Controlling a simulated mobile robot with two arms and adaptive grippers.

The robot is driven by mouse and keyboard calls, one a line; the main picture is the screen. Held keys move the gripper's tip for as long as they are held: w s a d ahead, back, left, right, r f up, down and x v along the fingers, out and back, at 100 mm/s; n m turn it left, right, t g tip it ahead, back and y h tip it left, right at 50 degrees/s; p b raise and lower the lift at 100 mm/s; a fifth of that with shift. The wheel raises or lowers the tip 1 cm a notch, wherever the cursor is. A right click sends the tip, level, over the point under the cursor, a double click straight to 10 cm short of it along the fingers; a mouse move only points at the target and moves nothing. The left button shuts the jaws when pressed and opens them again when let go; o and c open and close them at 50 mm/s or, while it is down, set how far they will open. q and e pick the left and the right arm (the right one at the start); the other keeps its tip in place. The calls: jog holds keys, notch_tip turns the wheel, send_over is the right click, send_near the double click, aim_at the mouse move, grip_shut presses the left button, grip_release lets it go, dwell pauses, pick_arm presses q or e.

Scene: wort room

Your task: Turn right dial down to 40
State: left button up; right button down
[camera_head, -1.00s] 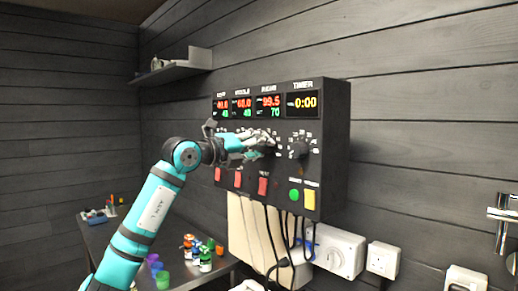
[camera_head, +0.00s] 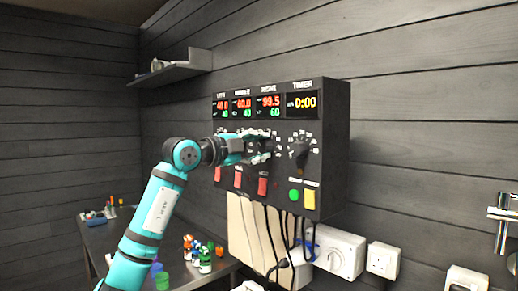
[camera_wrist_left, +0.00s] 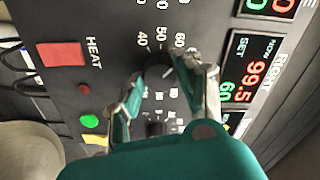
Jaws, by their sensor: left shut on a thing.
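The black control box (camera_head: 335,150) hangs on the wall. Its right display (camera_head: 268,106) shows 99.5 in red and a green set value of 60; the wrist view also shows this display (camera_wrist_left: 252,75). The right dial (camera_wrist_left: 158,72) is a black knob with a printed scale around it, where 40, 50 and 60 can be read. My left gripper (camera_head: 262,147) is at this dial and largely hides it in the head view. In the wrist view its two fingers (camera_wrist_left: 162,75) are closed on the knob from both sides. My right gripper is not in view.
The timer dial (camera_head: 299,148) sits just right of my left gripper. Red switches (camera_head: 263,186), a green button (camera_head: 294,195) and a yellow one (camera_head: 309,199) lie below. Cables hang under the box.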

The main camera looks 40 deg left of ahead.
pick_arm(q)
jog(key=n, duration=1)
jog(key=shift+n, duration=2)
jog(key=shift+f, duration=0.1)
jog(key=o, duration=1.1)
jog(key=shift+o, duration=0.2)
jog(key=shift+s, duration=0.1)
jog(key=s+a, duration=0.1)
jog(key=s, duration=1)
jog(key=shift+s, duration=0.35)
